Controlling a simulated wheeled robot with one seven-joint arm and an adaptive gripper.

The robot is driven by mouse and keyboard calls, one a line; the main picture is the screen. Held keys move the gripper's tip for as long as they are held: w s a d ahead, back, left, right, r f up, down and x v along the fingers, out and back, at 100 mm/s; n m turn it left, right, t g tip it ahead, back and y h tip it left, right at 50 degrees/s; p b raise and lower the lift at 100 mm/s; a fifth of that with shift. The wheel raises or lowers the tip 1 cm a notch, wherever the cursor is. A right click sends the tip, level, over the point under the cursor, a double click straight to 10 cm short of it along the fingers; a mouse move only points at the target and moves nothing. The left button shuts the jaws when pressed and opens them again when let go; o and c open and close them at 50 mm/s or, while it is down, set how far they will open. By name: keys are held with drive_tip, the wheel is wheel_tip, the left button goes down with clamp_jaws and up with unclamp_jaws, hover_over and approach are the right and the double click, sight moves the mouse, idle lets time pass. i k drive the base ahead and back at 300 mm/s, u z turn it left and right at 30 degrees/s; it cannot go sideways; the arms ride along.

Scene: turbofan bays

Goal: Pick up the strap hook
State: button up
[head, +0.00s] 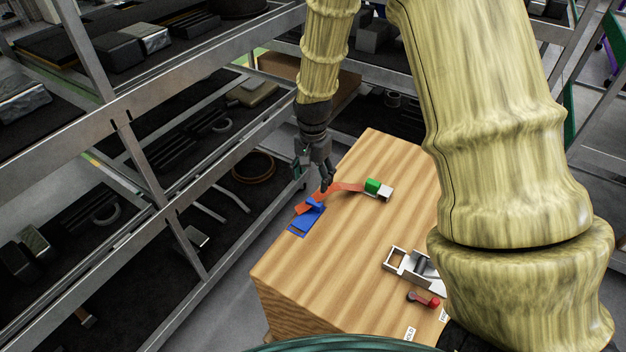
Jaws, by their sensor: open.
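An orange strap (347,187) lies on the wooden box top. A blue piece (309,217) is at its left end. A green block (373,186) and a silver end piece (387,193) are at its right end. I cannot tell for certain which end piece is the strap hook. My gripper (324,185) points down over the strap, between the blue piece and the green block and nearer the blue piece. It is open, with no held object visible. Its fingers hide a little of the strap, and I cannot tell whether they touch it.
A silver latch-like part (416,267) and a small red-ended part (424,299) lie near the front right of the wooden box (335,280). White labels (410,333) sit at its front edge. Metal shelving (160,190) stands close on the left. The box top's middle is clear.

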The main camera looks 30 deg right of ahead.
sight(373, 189)
drive_tip(key=z, duration=1.35)
